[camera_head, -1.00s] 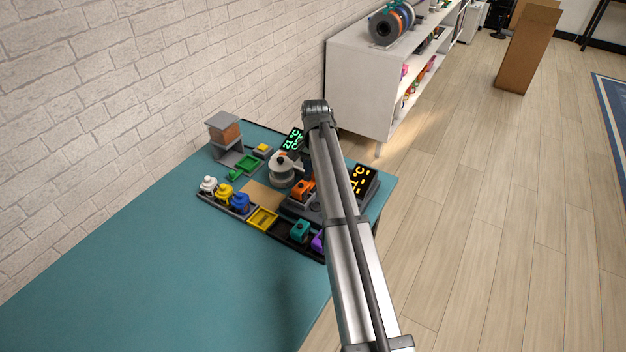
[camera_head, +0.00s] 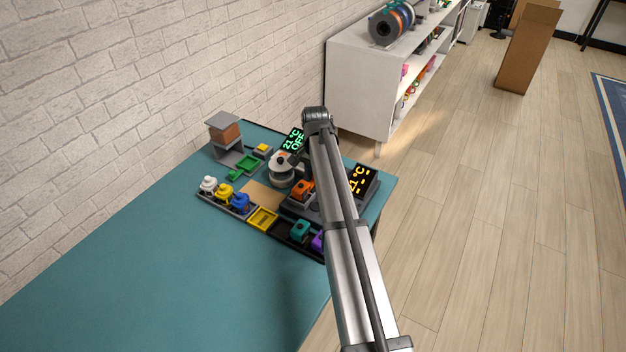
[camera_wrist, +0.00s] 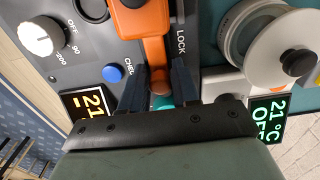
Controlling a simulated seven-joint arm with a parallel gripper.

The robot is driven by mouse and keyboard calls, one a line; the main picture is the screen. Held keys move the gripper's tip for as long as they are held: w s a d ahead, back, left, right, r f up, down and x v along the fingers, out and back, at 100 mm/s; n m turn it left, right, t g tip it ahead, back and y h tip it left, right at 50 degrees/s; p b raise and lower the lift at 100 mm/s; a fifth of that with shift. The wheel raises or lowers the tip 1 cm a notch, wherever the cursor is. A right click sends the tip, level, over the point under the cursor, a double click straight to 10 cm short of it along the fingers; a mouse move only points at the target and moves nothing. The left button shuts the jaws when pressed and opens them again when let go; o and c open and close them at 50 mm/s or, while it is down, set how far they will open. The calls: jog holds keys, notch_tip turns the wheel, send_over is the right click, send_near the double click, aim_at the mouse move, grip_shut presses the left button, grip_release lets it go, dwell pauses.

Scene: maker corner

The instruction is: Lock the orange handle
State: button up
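The orange handle (camera_wrist: 152,45) is on a dark grey panel in the wrist view. Its arm comes down from the top and ends in a rounded tip beside the printed word LOCK. My gripper (camera_wrist: 160,82) has its two dark blue fingers on either side of that tip, with little or no gap. Whether they press on it I cannot tell. In the head view an orange part (camera_head: 302,188) shows on the dark machine, left of my arm; my gripper is hidden behind my arm there.
The panel also has a white knob (camera_wrist: 40,37) and a blue button (camera_wrist: 113,73). Lit displays (camera_head: 360,181) and (camera_wrist: 268,118) flank the handle. Coloured pots (camera_head: 240,201) and trays (camera_head: 263,218) stand nearby. The table's near left part (camera_head: 150,280) is clear.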

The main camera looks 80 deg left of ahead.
jog(key=c, duration=0.4)
jog(key=shift+s+d, duration=0.95)
dwell(0.4)
jog(key=o, duration=0.6)
jog(key=shift+r, duration=3.5)
